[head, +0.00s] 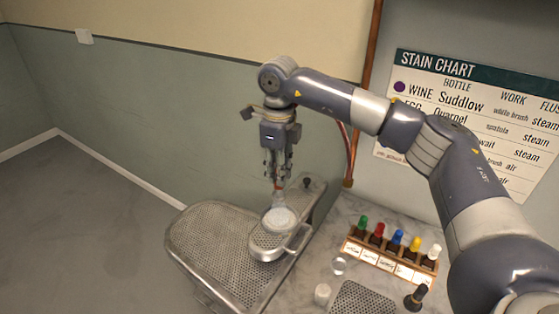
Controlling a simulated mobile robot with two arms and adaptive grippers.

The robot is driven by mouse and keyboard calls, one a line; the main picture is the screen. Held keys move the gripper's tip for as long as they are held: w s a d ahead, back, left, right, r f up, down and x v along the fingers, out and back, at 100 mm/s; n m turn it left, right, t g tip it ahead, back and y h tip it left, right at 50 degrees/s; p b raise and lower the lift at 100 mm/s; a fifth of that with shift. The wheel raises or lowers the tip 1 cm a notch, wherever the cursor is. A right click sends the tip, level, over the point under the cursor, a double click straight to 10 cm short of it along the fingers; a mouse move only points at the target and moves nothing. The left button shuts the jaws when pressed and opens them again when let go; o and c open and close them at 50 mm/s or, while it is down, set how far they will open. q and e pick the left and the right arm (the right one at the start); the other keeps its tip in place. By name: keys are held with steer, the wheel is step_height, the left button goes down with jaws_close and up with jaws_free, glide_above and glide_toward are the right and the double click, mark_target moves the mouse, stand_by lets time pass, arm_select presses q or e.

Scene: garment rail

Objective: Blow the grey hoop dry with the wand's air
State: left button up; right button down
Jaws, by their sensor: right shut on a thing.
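My right gripper (278,175) points down above the perforated metal board. It is shut on a slim, partly hidden thing, which I take to be the wand (279,188), with a little red showing below the fingers. A round pale grey piece, which looks like the grey hoop (280,220), lies on the small perforated arm of the board, just under the wand. I cannot tell whether the wand's tip touches it. Whether the hoop is wet is too small to see. My left gripper is not in view.
The large perforated board (205,240) extends to the left. On the marble top, a wooden rack (392,262) holds several coloured bottles. A small white cup (322,293), a clear glass (339,265), a dark-handled brush (416,297) and a perforated mat (362,300) stand nearer. A stain chart (470,110) hangs behind.

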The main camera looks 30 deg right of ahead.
steer(key=shift+w+d+r+m, duration=0.3)
steer(key=shift+w+r+m, duration=0.1)
steer(key=shift+m, duration=0.4)
step_height(320, 180, down, 5)
steer(key=b, duration=0.3)
steer(key=shift+r, duration=0.2)
steer(key=shift+f+b, duration=0.4)
steer(key=shift+f, duration=0.25)
steer(key=shift+s, duration=0.15)
stand_by(0.6)
